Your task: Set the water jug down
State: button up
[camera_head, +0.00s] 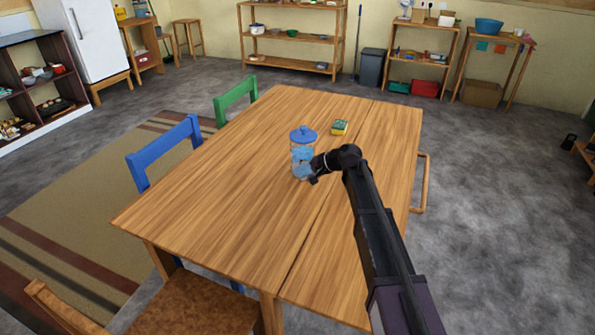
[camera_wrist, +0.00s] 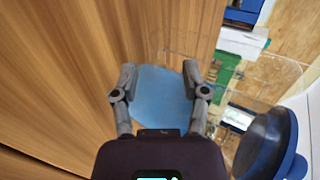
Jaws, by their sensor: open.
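The water jug (camera_head: 302,155) is clear, with light blue water inside and a blue lid (camera_head: 303,133). It stands upright on the wooden table (camera_head: 230,170), near its middle. My gripper (camera_head: 313,170) is at the jug's right side, low on its body. In the wrist view my gripper (camera_wrist: 160,75) is open, with a finger on each side of a light blue area, which looks like the water in the jug (camera_wrist: 163,97). The blue lid also shows at the lower right there (camera_wrist: 265,145). Whether the fingers touch the jug I cannot tell.
A yellow and green sponge (camera_head: 340,127) lies behind the jug to the right. A blue chair (camera_head: 165,145) and a green chair (camera_head: 236,99) stand along the table's left side. The tabletop around the jug is mostly clear.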

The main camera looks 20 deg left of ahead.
jog(key=p+v, duration=0.4)
jog(key=v, duration=0.4)
jog(key=shift+d+r, duration=0.2)
jog(key=shift+r, duration=0.05)
jog(key=shift+d+r+p, duration=0.3)
jog(key=shift+d+p, duration=0.25)
jog(key=shift+d, duration=0.15)
jog(key=s+d+f+h, duration=0.2)
jog(key=s+d, duration=0.1)
jog(key=d, duration=0.4)
jog(key=s+d+f+h, duration=0.2)
jog(key=s+d, duration=0.2)
jog(key=d, duration=0.3)
jog(key=s+d+f+h, duration=0.2)
jog(key=s+d, duration=0.2)
jog(key=d, duration=0.3)
jog(key=shift+s+d+f, duration=0.1)
jog(key=shift+d+f, duration=0.05)
jog(key=shift+d, duration=0.2)
jog(key=s+d+f+h, duration=0.1)
jog(key=s+d+h, duration=0.1)
jog(key=s+d, duration=0.3)
jog(key=s+d+f+h, duration=0.1)
jog(key=s+d+h, duration=0.2)
jog(key=s+d, duration=0.3)
jog(key=d, duration=0.5)
jog(key=shift+s, duration=0.2)
